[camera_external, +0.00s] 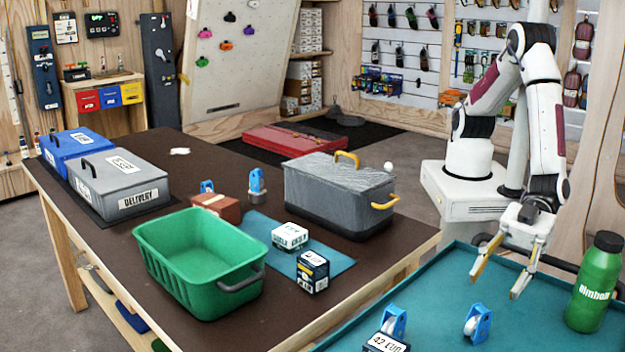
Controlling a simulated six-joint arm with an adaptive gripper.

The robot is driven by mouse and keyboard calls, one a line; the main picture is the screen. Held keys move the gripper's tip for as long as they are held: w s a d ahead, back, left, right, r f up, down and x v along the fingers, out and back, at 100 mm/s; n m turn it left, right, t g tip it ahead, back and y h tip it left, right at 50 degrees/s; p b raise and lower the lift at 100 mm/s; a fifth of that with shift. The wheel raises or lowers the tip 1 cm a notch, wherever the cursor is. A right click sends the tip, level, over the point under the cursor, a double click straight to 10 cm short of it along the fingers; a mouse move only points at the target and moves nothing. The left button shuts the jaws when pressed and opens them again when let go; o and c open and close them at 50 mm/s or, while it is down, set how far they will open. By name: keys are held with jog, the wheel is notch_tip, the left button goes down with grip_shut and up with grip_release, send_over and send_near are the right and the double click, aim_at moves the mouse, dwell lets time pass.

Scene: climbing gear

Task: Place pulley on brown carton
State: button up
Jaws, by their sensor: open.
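Several blue pulleys with pale wheels are in view. One pulley (477,323) stands on the teal surface at the lower right, and another pulley (394,321) stands left of it, behind a small labelled box. A third pulley (257,186) is on the dark table, and a further pulley (207,187) shows at the back edge of the brown carton (219,207); I cannot tell if it rests on the carton or behind it. The carton is a small reddish-brown box on the table. My gripper (497,287) is open and empty, pointing down above the teal surface, behind and right of the nearest pulley.
A green bin (190,263) stands in front of the carton, and a grey lidded crate (340,192) to its right. Two small boxes (290,236) (313,271) lie on a teal mat. A green bottle (595,285) stands right of my gripper. A labelled box (386,343) sits at the front.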

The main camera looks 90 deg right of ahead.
aim_at(485, 305)
jog(key=shift+x, duration=1.3)
jog(key=shift+w+a+f, duration=0.45)
jog(key=shift+a+f, duration=0.1)
jog(key=shift+a, duration=0.1)
jog(key=shift+x, duration=1.65)
grip_shut()
